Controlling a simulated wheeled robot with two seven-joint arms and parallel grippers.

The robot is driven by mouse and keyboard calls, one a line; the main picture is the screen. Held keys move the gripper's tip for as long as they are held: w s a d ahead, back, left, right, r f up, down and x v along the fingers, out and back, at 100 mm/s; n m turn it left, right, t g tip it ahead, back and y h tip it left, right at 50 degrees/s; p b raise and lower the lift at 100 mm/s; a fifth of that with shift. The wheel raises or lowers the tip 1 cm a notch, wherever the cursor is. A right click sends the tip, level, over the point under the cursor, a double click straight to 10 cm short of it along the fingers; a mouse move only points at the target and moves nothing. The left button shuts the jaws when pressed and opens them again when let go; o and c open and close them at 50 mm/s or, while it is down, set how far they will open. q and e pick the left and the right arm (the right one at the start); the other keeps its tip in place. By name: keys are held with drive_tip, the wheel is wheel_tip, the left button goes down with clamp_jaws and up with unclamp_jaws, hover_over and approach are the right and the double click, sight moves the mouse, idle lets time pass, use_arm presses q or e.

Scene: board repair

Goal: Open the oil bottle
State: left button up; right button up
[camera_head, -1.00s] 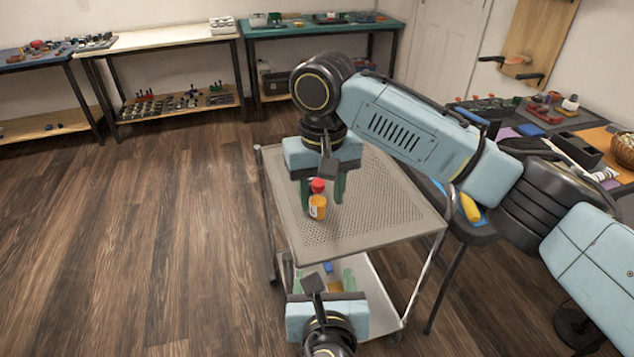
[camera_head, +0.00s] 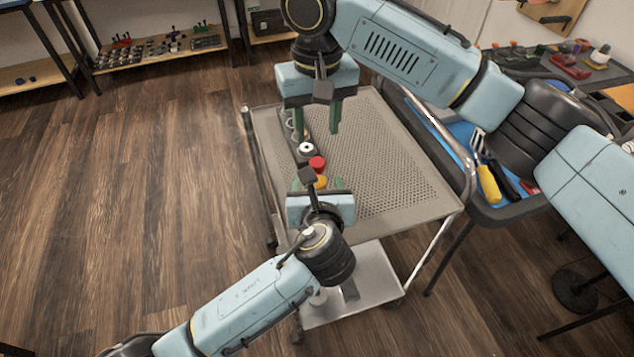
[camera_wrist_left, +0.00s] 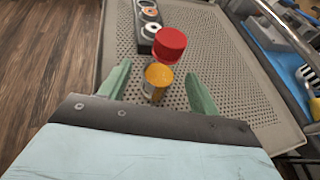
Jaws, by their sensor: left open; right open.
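The oil bottle (camera_head: 320,182) is small and yellow-orange with a red cap (camera_head: 317,163) at its top end. It is at the near part of the cart's perforated top. My left gripper (camera_head: 318,185) is at the bottle, partly hiding it in the head view. In the left wrist view the yellow body (camera_wrist_left: 158,80) lies between the two open green fingers, with a gap on each side. The red cap (camera_wrist_left: 170,42) is just beyond it; I cannot tell how tightly it sits. My right gripper (camera_head: 318,120) is open and empty, above and beyond the cap.
A black strip with round parts (camera_head: 306,149) lies on the cart top (camera_head: 400,165) just beyond the bottle. The cart's right side is clear. A side table with a blue mat and a yellow-handled tool (camera_head: 488,184) stands to the right.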

use_arm(q)
drive_tip(key=shift+x, duration=2.4)
clamp_jaws()
